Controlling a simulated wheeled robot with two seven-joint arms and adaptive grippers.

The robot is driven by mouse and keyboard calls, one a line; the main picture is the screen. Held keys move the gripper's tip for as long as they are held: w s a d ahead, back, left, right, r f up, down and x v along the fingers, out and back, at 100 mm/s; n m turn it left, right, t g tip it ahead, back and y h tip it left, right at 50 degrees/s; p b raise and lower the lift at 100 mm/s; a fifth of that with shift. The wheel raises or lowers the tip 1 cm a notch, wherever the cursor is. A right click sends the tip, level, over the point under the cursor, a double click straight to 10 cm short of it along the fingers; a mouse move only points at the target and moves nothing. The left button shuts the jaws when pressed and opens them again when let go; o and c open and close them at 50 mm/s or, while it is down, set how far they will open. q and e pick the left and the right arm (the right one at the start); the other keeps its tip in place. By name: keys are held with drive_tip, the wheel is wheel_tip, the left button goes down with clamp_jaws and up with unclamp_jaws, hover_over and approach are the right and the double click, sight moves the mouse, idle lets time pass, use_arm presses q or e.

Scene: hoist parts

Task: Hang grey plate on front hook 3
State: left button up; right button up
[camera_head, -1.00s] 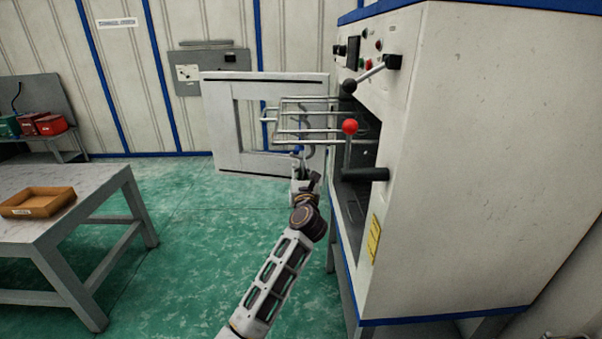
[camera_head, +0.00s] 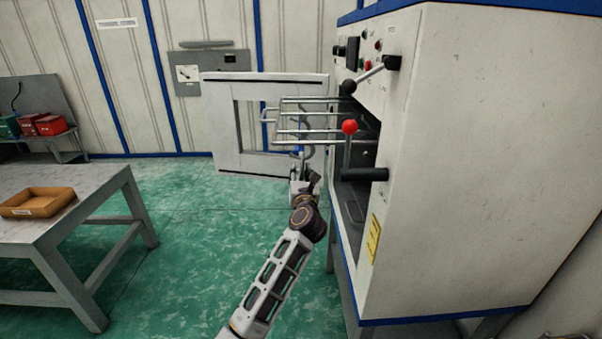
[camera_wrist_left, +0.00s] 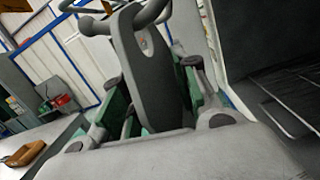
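The grey plate (camera_wrist_left: 150,75) is a long, rounded piece standing tilted between the green-padded fingers of my left gripper (camera_wrist_left: 152,95) in the left wrist view. The fingers close on it from both sides. A curved grey bar (camera_wrist_left: 95,25) overlaps its top end; I cannot tell if they touch. In the head view my left gripper (camera_head: 304,176) is just below the wire rack (camera_head: 318,132), whose rods stick out of the machine's opening. The plate is small and partly hidden there. Which rod is front hook 3 cannot be read. My right gripper is out of view.
The white machine (camera_head: 470,160) stands close on the right, with a red-knobbed lever (camera_head: 349,127) and a black handle (camera_head: 365,174) near the rack. Its open door (camera_head: 222,125) is behind. A grey table (camera_head: 95,190) with an orange tray (camera_head: 38,210) stands left. Green floor lies between.

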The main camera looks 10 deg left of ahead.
use_arm(q)
drive_tip(key=shift+s+d, duration=0.1)
drive_tip(key=shift+s, duration=0.05)
drive_tip(key=v, duration=0.7)
drive_tip(key=shift+s, duration=0.3)
drive_tip(key=shift+s+d, duration=0.1)
idle(0.7)
